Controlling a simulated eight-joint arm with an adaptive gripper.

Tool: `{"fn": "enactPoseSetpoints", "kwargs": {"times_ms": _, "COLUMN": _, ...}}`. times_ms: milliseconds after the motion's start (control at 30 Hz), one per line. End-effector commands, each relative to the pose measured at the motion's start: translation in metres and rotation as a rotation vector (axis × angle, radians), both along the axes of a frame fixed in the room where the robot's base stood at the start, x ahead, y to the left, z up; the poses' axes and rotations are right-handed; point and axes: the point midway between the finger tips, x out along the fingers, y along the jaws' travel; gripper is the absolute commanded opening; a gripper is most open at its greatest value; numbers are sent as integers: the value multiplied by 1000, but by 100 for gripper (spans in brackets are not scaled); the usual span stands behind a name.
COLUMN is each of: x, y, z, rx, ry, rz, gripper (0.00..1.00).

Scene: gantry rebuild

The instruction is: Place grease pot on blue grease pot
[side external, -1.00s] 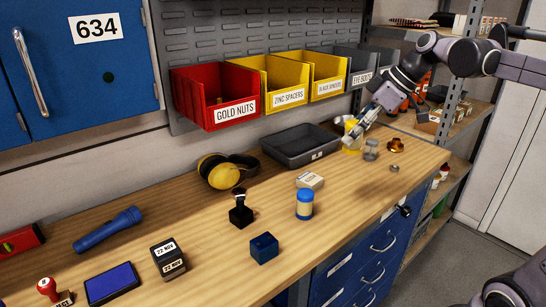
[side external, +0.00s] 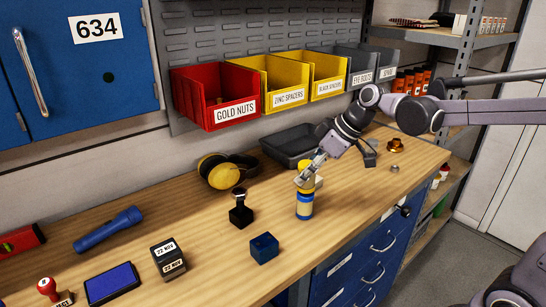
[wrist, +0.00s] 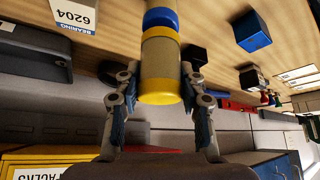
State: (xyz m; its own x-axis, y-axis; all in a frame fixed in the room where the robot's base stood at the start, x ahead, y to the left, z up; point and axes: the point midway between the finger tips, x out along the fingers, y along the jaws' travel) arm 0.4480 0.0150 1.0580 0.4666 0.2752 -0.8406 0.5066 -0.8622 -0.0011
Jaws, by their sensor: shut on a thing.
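My gripper (side external: 307,178) is shut on a grease pot with yellow ends and a pale middle band. The held pot (wrist: 161,68) sits between my two fingers in the wrist view. In the side view it is upright and partly hidden by the fingers. The blue grease pot (side external: 304,207) stands upright on the bench, directly below the held pot. Its blue end (wrist: 160,18) lines up with the held pot in the wrist view. The two pots look touching or nearly so; I cannot tell if there is a gap.
A white bearing box (wrist: 74,14) is close by, mostly hidden in the side view. A blue cube (side external: 264,246) and a black stand (side external: 241,215) are to the left. A dark tray (side external: 285,148) lies behind. The bench front edge is close.

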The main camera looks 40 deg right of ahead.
Motion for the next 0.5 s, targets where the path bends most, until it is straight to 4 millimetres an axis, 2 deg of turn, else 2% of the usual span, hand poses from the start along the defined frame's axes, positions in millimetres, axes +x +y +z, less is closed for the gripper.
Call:
{"fn": "enactPoseSetpoints", "kwargs": {"times_ms": 100, "x": 0, "y": 0, "z": -7, "rx": 1, "ry": -1, "rz": 0, "gripper": 4}}
{"fn": "enactPoseSetpoints", "kwargs": {"times_ms": 500, "x": 0, "y": 0, "z": -10, "rx": 0, "ry": 0, "rz": 0, "gripper": 4}}
